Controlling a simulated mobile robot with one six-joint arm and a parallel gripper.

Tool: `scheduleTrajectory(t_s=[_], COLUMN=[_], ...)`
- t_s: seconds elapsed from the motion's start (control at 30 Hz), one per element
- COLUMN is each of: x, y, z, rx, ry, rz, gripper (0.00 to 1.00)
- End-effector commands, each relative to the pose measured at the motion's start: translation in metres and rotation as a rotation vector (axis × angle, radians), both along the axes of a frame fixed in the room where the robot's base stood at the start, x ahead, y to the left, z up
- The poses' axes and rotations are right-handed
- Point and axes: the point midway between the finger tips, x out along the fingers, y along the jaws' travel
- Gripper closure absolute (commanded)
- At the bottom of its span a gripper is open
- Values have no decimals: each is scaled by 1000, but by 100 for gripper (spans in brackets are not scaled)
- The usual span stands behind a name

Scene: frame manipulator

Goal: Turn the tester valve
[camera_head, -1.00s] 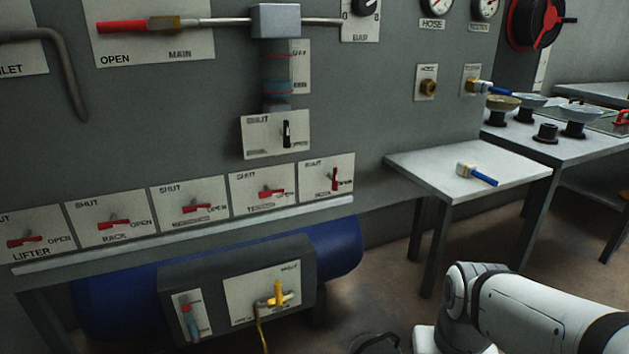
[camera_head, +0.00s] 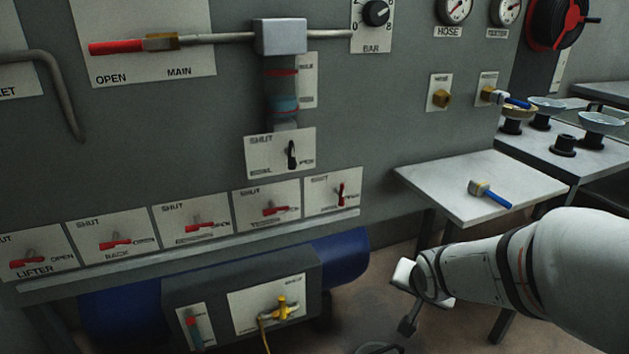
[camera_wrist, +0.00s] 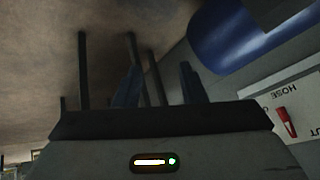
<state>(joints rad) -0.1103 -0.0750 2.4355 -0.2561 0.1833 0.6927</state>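A row of small red-handled valves on white plates runs along the lower panel. The fourth plate's blurred label seems to read TESTER; its red handle (camera_head: 275,210) lies roughly level, toward OPEN. The fifth valve's red handle (camera_head: 341,193) stands upright; in the wrist view its plate, marked HOSE, appears upside down with the red handle (camera_wrist: 284,122) at right. My gripper (camera_wrist: 158,85) shows two dark fingers apart with nothing between them. It is clear of the valves. In the head view my arm reaches in from the right; its fingers cannot be made out clearly.
A blue tank (camera_head: 342,256) and a grey box with a yellow valve (camera_head: 282,308) sit below the row. A small table (camera_head: 450,185) at right holds a blue-handled part (camera_head: 490,193). A long red main lever (camera_head: 116,47) projects above. Floor space lies between tank and table.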

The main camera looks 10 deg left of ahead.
Motion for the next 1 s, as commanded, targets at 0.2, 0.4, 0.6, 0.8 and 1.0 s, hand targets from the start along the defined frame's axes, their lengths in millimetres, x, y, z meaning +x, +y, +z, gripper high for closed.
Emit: scheduleTrajectory(t_s=[0.2, 0.4, 0.6, 0.8, 1.0], x=[73, 83, 69, 70, 88], y=[96, 188, 236, 255, 280], z=[45, 74, 90, 90, 84], rx=[416, 890, 1181, 1254, 1253], ry=[-238, -226, -114, -76, -78], rz=[-15, 38, 76, 87, 88], gripper=[63, 63, 63, 63, 63])
